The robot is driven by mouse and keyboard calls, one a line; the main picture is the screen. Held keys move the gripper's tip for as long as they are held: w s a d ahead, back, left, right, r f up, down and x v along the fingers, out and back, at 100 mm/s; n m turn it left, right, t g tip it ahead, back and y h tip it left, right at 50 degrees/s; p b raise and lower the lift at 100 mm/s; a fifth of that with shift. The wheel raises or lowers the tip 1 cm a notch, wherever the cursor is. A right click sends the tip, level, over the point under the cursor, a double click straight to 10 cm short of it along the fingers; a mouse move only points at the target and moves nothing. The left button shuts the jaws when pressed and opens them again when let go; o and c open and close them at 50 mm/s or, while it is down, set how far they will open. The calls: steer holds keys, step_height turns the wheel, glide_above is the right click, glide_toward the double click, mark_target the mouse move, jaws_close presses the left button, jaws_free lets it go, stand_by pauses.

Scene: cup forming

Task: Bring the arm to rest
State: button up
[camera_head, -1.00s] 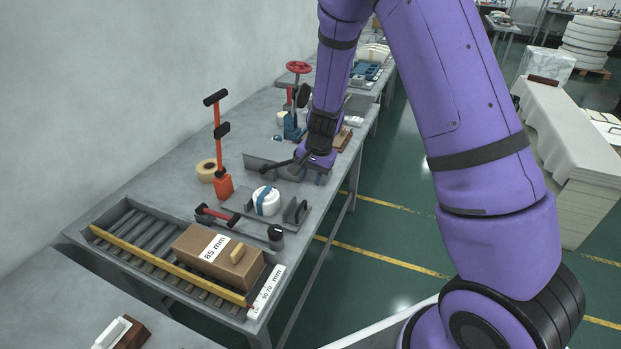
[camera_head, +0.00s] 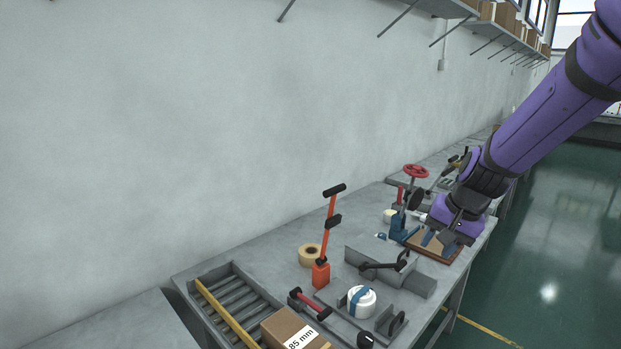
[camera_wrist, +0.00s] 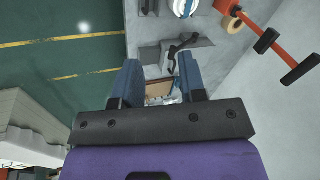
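My gripper (camera_head: 438,243) is at the end of the purple arm, low over a brown wooden board (camera_head: 452,259) on the far part of the bench. In the wrist view my gripper (camera_wrist: 160,62) shows two blue fingers spread apart. I see nothing held between them, only the board and bench beyond. Whether the fingertips touch the board is not clear.
An orange lever tool (camera_head: 326,240), a tape roll (camera_head: 310,255), a white round piece with a blue band (camera_head: 362,301) and a cardboard box (camera_head: 290,331) stand nearer. Floor at right is clear.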

steer(key=s+d+r+n+t+h, duration=0.1)
steer(key=s+d+r+n, duration=0.1)
steer(key=s+r, duration=0.5)
steer(key=s+d+r+n+t+h, duration=0.1)
steer(key=s+r, duration=0.7)
steer(key=s, duration=0.9)
steer(key=shift+s+d+n+t+h, duration=0.35)
steer(key=shift+d+n, duration=0.2)
steer(key=shift+n, duration=0.65)
